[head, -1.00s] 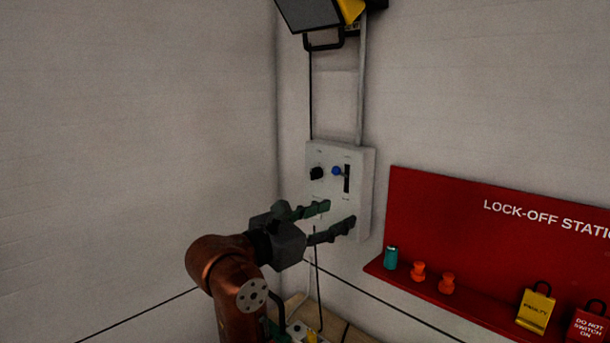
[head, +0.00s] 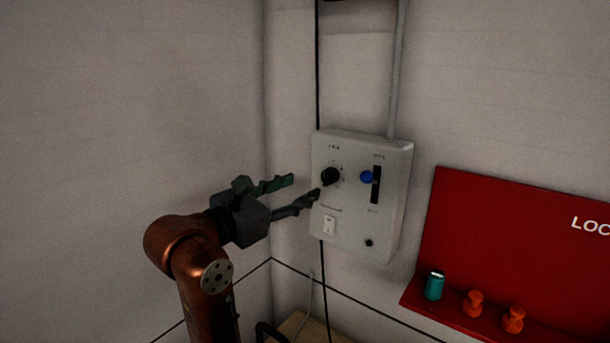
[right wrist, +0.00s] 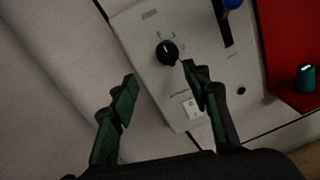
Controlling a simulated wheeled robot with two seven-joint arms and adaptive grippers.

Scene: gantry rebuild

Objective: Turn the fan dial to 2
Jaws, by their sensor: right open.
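The fan dial (head: 330,176) is a black round knob at the upper left of a pale grey control box (head: 388,225) on the wall. In the right wrist view the dial (right wrist: 167,52) shows a light pointer line; the marks around it are too small to read. My right gripper (head: 305,188) is open and empty, left of the box, with its fingers pointing at it. In the right wrist view the right gripper (right wrist: 158,76) has the dial beyond and between its fingertips, nearer the right finger. I cannot tell that anything touches. My left gripper is not in view.
A blue-knobbed slider (head: 367,177) is right of the dial. A white switch (head: 329,225) is below it. A red lock-off board (head: 500,230) with a shelf holding a teal can (head: 434,286) and orange items is at right. The wall at left is bare.

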